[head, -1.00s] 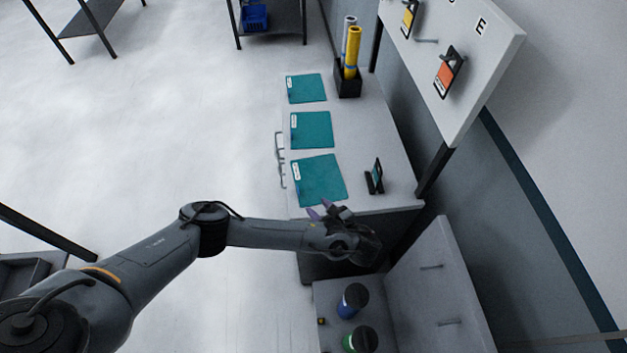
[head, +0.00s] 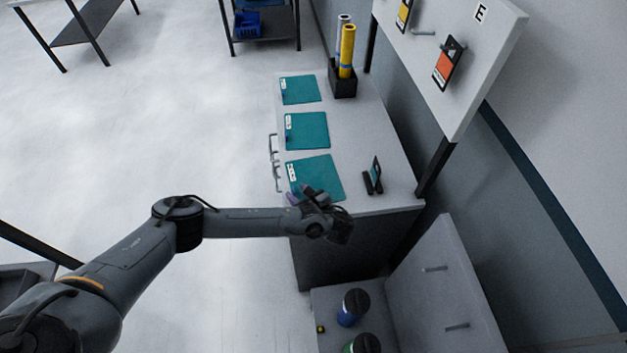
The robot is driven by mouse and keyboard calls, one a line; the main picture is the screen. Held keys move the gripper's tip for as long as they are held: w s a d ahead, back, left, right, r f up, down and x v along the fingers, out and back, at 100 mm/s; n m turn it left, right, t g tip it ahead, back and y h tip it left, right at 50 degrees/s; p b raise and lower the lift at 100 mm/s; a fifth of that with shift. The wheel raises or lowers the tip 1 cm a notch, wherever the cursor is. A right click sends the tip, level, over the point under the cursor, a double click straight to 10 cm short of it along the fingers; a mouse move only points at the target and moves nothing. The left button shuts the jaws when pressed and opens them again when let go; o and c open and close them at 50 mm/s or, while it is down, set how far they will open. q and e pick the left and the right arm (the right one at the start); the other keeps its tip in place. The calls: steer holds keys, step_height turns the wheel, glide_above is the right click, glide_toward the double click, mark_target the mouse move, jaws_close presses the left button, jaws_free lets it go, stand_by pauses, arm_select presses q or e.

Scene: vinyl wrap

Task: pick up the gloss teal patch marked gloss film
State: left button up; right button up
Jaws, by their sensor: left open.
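Three teal patches lie flat in a row on the light grey bench top (head: 377,128): a far patch (head: 301,91), a middle patch (head: 308,132) and a near patch (head: 318,174). Each has a small white label at its left edge. The print is too small to read, so I cannot tell which one is marked gloss film. My left gripper (head: 304,194) is open and empty at the near edge of the near patch, and its fingertips overlap that patch's lower edge in the picture. I cannot tell whether they touch. My right gripper is out of view.
A black holder (head: 342,82) with yellow and white rolls stands at the back. A board (head: 459,60) with hanging swatches overhangs the right. Blue (head: 352,308) and green-banded containers stand lower in front.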

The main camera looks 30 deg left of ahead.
arm_select(q)
steer(key=shift+x, duration=1.15)
jaws_close()
